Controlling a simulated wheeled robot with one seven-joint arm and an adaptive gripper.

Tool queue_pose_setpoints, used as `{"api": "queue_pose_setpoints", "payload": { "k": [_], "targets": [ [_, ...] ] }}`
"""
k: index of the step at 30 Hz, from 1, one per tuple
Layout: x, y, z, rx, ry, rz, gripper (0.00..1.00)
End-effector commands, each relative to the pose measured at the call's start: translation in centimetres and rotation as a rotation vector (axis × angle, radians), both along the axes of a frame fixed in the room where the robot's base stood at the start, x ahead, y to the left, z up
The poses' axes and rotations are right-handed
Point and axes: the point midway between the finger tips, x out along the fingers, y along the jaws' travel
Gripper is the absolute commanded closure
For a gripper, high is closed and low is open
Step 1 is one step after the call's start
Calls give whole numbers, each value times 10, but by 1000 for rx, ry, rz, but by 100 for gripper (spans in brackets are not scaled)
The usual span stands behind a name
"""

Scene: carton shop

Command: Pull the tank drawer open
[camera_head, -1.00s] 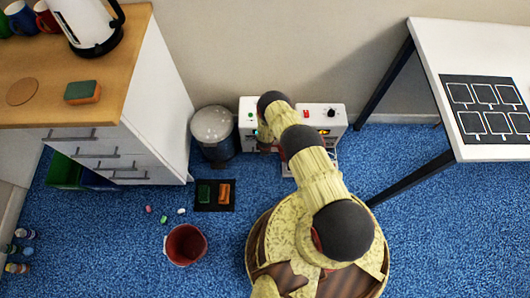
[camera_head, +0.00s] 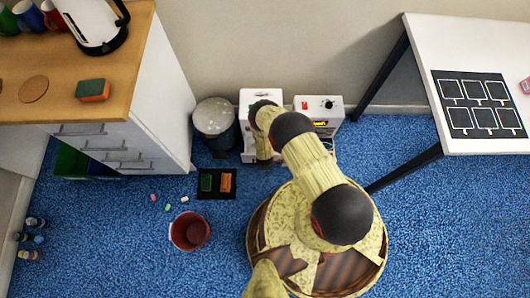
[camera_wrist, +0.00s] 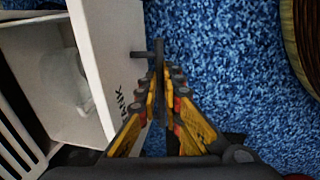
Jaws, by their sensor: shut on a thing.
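The tank drawer (camera_wrist: 92,60) shows in the wrist view as a white box with a front panel lettered "ANK", its first letter hidden. It stands pulled out, and its inside is visible with a pale rounded thing (camera_wrist: 62,80) in it. A dark bar handle (camera_wrist: 138,54) sticks out from the front panel. My gripper (camera_wrist: 160,72) is shut on the handle's outer end. In the head view, the white machine (camera_head: 262,97) stands on the floor against the wall. My arm hides most of its front and the drawer there.
A bin (camera_head: 215,118) stands left of the machine. A black mat (camera_head: 216,193) with a green and an orange block lies in front of it. A red bucket (camera_head: 189,231) and several small pieces are on the carpet. A cabinet (camera_head: 150,110) is left, a white table (camera_head: 450,50) right.

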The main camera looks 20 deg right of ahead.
Motion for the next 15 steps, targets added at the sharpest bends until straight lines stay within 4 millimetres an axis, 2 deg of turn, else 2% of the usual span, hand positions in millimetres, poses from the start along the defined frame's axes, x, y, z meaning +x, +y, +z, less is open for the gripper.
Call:
{"api": "queue_pose_setpoints", "payload": {
  "k": [3,4,13,15],
  "targets": [
    [-1,0,-1,-1,1,0,100],
    [-1,0,-1,-1,1,0,91],
    [0,0,0,-1,0,0,74],
    [0,0,0,-1,0,0,73]
  ]
}}
